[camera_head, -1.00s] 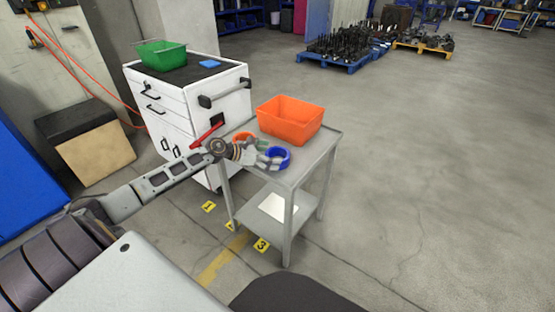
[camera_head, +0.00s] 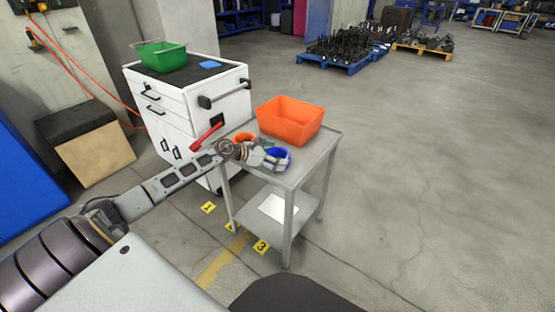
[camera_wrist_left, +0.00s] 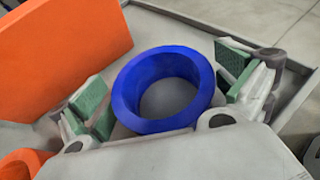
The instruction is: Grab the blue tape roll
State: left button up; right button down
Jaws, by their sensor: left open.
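The blue tape roll (camera_head: 279,153) lies on the top of the grey metal cart (camera_head: 309,171). In the left wrist view the roll (camera_wrist_left: 126,92) lies flat between the two green-padded fingers of my left gripper (camera_wrist_left: 165,93). The fingers stand open on either side of it, with a small gap visible at each side. In the head view my left gripper (camera_head: 276,158) covers part of the roll. My right gripper is not in view.
An orange bin (camera_head: 290,122) stands behind the roll on the cart. An orange roll (camera_head: 243,137) lies to its left, partly hidden by my gripper. A white drawer cabinet (camera_head: 190,105) with a green bin (camera_head: 160,56) stands behind the cart. Open floor lies to the right.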

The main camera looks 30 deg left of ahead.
pick_arm(q)
jog(key=c, duration=1.1)
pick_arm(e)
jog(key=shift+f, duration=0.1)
pick_arm(q)
jog(key=shift+r, duration=0.15)
jog(key=shift+r, duration=0.45)
notch_tip(320, 180, up, 17)
jog(key=p, duration=0.3)
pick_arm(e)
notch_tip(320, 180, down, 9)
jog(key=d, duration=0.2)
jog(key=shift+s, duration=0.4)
